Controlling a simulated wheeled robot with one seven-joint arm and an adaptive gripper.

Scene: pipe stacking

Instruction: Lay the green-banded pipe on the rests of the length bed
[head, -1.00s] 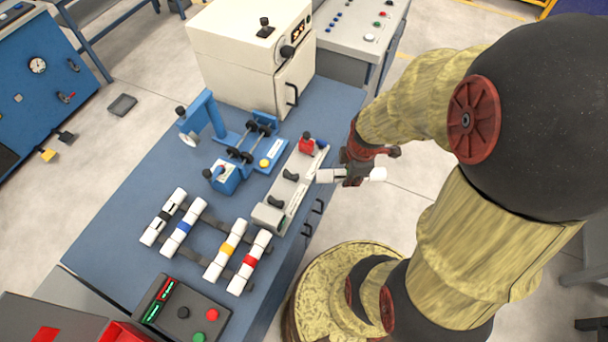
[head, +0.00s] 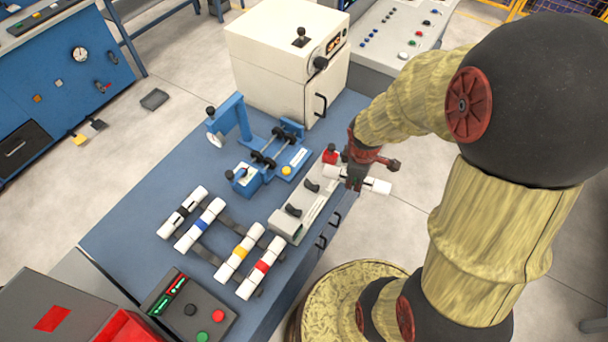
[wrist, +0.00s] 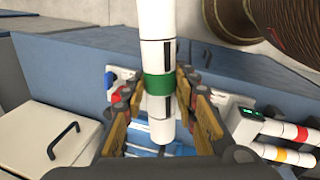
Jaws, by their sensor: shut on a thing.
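The green-banded pipe (wrist: 158,85) is white with a green band and dark marks. My gripper (wrist: 159,100) is shut on it around the band. In the head view my gripper (head: 357,172) holds the pipe (head: 377,185) crosswise by the far end of the length bed, and hides the band. The length bed (head: 318,207) is a long pale bar with black rests (head: 311,186) and a red block (head: 330,155). The pipe's left end overlaps the bed in the picture; its height above it is unclear. No pipe lies on the black rests.
Several white pipes with black, blue, yellow and red (head: 262,267) bands lie on a rack left of the bed. A blue fixture (head: 268,158) with black rollers stands behind the bed, and a cream cabinet (head: 275,70) at the back. A control box (head: 190,308) sits in front.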

